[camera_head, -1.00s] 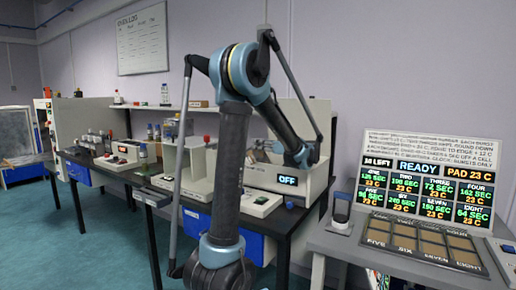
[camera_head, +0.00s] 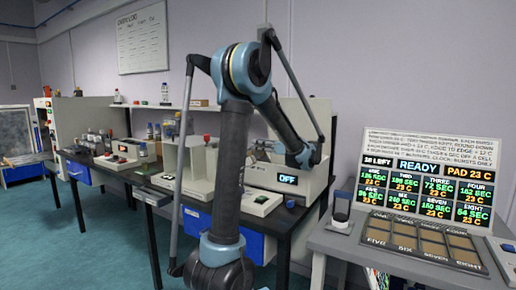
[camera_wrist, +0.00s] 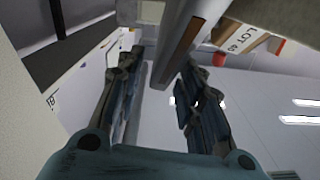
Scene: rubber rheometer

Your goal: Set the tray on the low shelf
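My gripper (camera_wrist: 160,100) shows in the wrist view with its two dark blue fingers spread apart. I see nothing clearly held between them. A grey bar with a brown strip (camera_wrist: 188,45) runs past the gap; I cannot tell whether it touches a finger. In the head view my arm reaches to the white machine with the OFF display (camera_head: 287,180), and the fingers are hidden there. I cannot pick out a tray for certain in either view. A wall shelf (camera_head: 150,107) behind the bench carries small bottles and a box; I cannot tell if it is the low shelf.
A box labelled LOT (camera_wrist: 242,38) is near the right finger in the wrist view. A stand with a READY board (camera_head: 425,185) and a brown-celled pad (camera_head: 420,240) is at right. Lab benches with instruments (camera_head: 120,160) run along the wall. Floor at left (camera_head: 40,235) is clear.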

